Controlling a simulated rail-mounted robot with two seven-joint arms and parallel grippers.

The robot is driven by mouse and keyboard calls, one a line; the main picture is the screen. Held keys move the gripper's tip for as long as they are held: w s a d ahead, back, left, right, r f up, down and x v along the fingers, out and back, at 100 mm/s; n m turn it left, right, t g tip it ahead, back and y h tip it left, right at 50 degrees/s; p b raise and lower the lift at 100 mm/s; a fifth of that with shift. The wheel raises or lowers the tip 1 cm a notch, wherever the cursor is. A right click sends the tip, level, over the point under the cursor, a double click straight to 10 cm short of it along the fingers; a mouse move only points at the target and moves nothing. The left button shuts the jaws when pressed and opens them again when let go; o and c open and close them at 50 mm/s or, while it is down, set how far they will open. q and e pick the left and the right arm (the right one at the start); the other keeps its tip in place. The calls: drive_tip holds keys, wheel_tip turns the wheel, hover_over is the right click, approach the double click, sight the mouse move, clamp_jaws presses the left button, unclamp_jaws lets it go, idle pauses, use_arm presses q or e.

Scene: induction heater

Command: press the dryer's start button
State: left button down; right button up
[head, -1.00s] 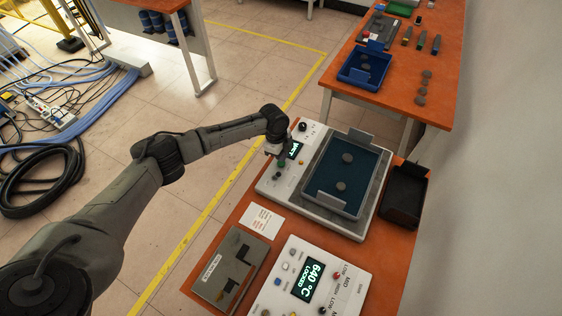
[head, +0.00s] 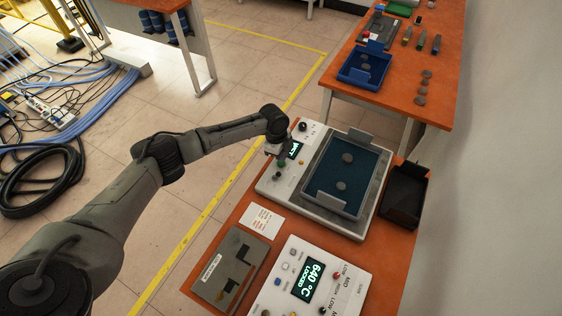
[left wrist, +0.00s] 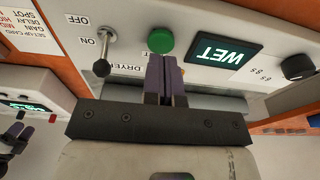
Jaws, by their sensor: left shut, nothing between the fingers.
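The dryer (head: 276,183) is a white panel unit on the orange bench, with a display (left wrist: 226,53) that reads WET. Its round green button (left wrist: 160,40) shows in the left wrist view, beside an ON/OFF toggle switch (left wrist: 103,68). My left gripper (left wrist: 162,56) is shut and empty, its purple fingertips just below the green button in that picture; I cannot tell whether they touch it. In the head view the left gripper (head: 281,162) hangs over the dryer's control panel and partly hides it. My right gripper is not in view.
A blue tray (head: 325,198) with grey discs sits on the dryer. A black bin (head: 404,196) stands to its right. A white heater panel (head: 290,254) reading 640 °C LOCKED and a grey plate (head: 212,279) lie nearer. A second orange table (head: 440,90) stands behind.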

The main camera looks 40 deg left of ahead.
use_arm(q)
drive_tip(key=shift+f+b, duration=0.6)
drive_tip(key=shift+f, duration=0.55)
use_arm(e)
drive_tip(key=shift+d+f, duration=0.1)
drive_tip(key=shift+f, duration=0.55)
use_arm(q)
drive_tip(key=shift+r, duration=0.1)
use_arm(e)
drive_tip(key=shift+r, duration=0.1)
use_arm(q)
drive_tip(key=shift+r+p, duration=0.5)
drive_tip(key=shift+p, duration=0.1)
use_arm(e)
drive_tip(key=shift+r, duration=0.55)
use_arm(q)
wheel_tip(320, 180, up, 6)
drive_tip(key=p, duration=0.6)
drive_tip(key=shift+f, duration=0.1)
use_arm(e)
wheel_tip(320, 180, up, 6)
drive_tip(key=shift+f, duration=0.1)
